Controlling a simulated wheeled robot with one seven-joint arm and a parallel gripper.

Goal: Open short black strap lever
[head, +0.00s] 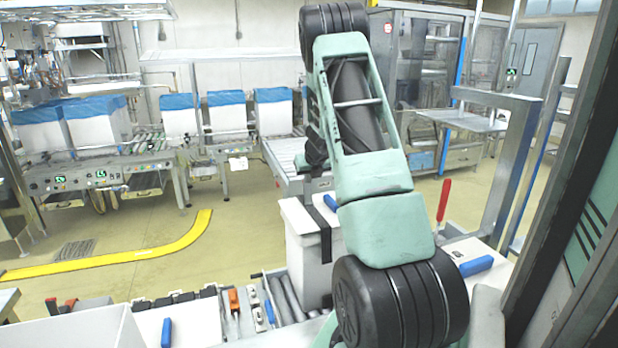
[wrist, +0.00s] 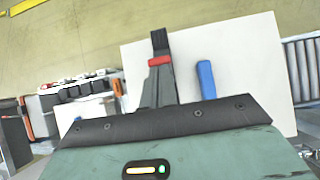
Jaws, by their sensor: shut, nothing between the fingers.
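A white box (head: 308,250) stands on the roller conveyor, with a short black strap (head: 326,240) over its top edge and down its near side. In the wrist view the black strap (wrist: 159,40) crosses the far edge of the white top (wrist: 240,50). A red piece (wrist: 160,60) lies across the dark strip just nearer. My gripper (wrist: 165,88) is shut, with a dark tapering part in line with the strap. I cannot tell where it ends and the strap begins, or whether they touch. My arm hides the gripper in the head view.
A blue handle (wrist: 206,80) lies right of the strap on the white top. A red upright handle (head: 443,200) and another blue handle (head: 476,266) are at right. Rollers (head: 285,298) and an orange part (head: 234,302) are at left. A dark post borders the right.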

